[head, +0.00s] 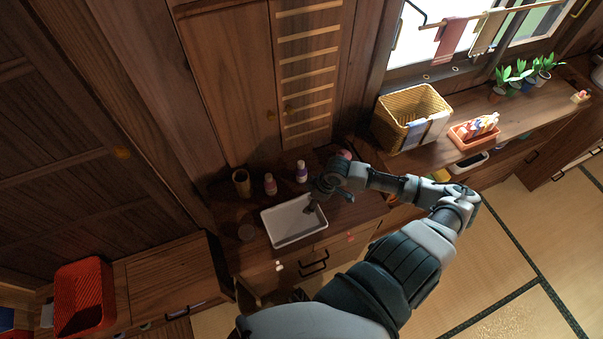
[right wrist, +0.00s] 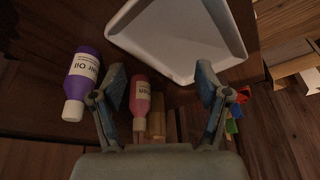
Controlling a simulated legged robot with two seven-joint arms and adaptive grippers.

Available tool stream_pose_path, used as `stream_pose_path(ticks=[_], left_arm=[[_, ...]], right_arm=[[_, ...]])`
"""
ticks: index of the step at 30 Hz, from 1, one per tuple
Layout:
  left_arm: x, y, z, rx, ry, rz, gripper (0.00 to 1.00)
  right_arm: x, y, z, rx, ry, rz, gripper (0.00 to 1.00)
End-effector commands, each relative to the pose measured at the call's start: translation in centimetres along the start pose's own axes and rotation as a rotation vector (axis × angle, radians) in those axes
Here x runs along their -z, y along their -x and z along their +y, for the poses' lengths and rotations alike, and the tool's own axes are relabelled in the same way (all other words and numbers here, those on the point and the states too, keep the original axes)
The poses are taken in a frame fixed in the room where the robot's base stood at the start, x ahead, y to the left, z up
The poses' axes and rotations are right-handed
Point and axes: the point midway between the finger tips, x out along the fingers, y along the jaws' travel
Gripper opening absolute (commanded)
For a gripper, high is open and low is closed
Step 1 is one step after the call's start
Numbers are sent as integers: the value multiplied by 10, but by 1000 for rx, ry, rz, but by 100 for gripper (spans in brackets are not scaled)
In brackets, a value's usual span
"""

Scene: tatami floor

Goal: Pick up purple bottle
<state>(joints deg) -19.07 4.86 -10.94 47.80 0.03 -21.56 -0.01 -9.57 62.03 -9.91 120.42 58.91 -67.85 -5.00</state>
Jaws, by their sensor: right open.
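The purple bottle (head: 301,172), with a white cap and a white label, stands on the wooden counter behind the white tray. In the right wrist view the purple bottle (right wrist: 82,82) is at the left, outside the left finger and apart from it. My right gripper (head: 328,194) is open and empty, just right of the purple bottle and above the tray's right side. In the right wrist view the pink bottle (right wrist: 141,98) shows between the open fingers of my right gripper (right wrist: 161,84), not held. My left gripper is not in view.
The white tray (head: 272,234) lies in front of the bottles. The pink bottle (head: 270,184) and a wooden cup (head: 241,183) stand left of the purple bottle. A wooden cabinet (head: 235,90) rises close behind. A wicker basket (head: 394,137) stands to the right.

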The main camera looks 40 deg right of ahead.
Motion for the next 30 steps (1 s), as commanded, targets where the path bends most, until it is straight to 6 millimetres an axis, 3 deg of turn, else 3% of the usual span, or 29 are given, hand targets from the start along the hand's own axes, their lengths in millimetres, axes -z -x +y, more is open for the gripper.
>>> stream_pose_path(ticks=[1, 4, 7, 11, 14, 24, 30], left_arm=[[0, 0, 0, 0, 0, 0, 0], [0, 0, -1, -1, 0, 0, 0], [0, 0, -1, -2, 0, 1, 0], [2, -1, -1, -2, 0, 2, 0], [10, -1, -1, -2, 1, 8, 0], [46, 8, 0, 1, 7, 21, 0], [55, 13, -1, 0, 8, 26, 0]], right_arm=[[5, 22, 30, -23, -6, -3, 75], [17, 60, 70, -43, -41, 13, 75], [28, 91, 96, -62, -75, 36, 75], [35, 110, 111, -75, -100, 55, 75], [37, 102, 114, -72, -108, 62, 75], [40, 23, 121, -69, -107, 60, 75], [42, -3, 123, -73, -106, 58, 75]])
